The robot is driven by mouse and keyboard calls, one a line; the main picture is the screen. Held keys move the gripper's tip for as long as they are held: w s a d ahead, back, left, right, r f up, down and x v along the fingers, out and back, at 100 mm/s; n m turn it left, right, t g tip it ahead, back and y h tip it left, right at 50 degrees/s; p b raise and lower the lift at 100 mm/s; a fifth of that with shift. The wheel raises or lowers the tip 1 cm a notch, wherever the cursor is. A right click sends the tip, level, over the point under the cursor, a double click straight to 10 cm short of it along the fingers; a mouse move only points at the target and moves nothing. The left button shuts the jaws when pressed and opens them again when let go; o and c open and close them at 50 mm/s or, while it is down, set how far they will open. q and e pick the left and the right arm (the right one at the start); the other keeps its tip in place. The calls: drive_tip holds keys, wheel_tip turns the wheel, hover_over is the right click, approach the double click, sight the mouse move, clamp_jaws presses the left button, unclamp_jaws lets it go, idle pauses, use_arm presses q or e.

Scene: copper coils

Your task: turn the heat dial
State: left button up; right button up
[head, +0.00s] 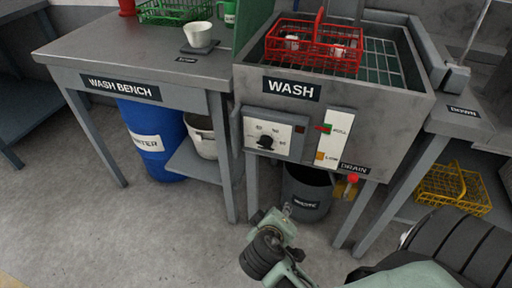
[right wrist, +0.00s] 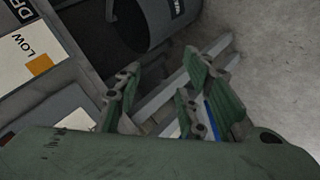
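The heat dial (head: 265,141) is a black knob on a pale plate on the front of the grey wash tank (head: 398,98), left of the level strip (head: 335,137). My right gripper (head: 276,212) is below and in front of the tank, apart from the dial. In the right wrist view my right gripper (right wrist: 160,82) has its green-padded fingers spread with nothing between them. That view shows the level strip's LOW end (right wrist: 32,55), with its orange square, at upper left; I cannot make out the dial there. My left gripper is in neither view.
A dark waste bin (head: 306,192) stands under the tank, near the red-topped drain valve (head: 350,184). The tank's legs flank the space. A red basket (head: 312,48) sits on top. The wash bench (head: 107,52) is at left, with a blue barrel (head: 150,137) below.

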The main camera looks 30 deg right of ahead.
drive_tip(key=w+r+t+h, duration=0.2)
drive_tip(key=w+r+h, duration=0.1)
drive_tip(key=w+r, duration=0.15)
drive_tip(key=n+t+h, duration=0.3)
approach(264, 142)
drive_tip(key=x, duration=0.8)
drive_tip(key=shift+d+f, duration=0.15)
drive_tip(key=shift+c, duration=0.5)
clamp_jaws()
